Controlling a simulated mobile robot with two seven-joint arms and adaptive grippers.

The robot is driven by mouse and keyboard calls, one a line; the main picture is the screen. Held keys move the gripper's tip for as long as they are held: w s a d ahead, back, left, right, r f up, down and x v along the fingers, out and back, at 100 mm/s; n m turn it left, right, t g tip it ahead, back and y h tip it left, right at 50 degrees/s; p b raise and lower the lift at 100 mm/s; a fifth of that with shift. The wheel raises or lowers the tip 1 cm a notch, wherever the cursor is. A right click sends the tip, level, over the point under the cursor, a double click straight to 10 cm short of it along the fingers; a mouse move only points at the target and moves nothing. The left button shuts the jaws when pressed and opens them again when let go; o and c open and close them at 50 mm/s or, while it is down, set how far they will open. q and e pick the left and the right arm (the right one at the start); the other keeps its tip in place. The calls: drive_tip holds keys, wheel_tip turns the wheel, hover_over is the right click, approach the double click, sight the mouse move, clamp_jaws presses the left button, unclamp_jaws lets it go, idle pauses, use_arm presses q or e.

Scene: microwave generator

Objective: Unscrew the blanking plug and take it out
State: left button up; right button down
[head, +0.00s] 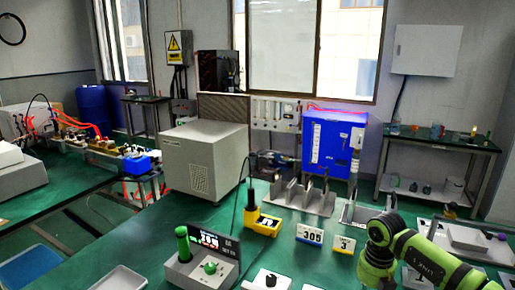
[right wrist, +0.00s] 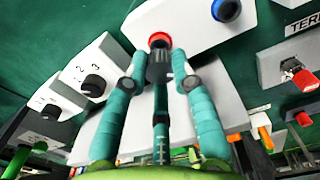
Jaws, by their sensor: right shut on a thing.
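In the right wrist view, the two teal fingers of my right gripper (right wrist: 159,68) are shut on a small dark grey plug with a red ring (right wrist: 160,40), which looks like the blanking plug. It sits against a white housing (right wrist: 190,18); whether it is still seated there or free of it I cannot tell. In the head view my green and dark right arm (head: 400,240) reaches in at the lower right; its fingers and the plug are not visible there. My left gripper is in neither view.
A blue knob (right wrist: 226,10) is on the same white housing. White boxes with black knobs (right wrist: 94,85) lie left, and a box with a red-topped connector (right wrist: 300,75) right. In the head view, a grey box with a green handle (head: 185,243) stands on the green bench.

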drive_tip(key=shift+r+p, duration=1.2)
drive_tip(key=shift+r, duration=0.65)
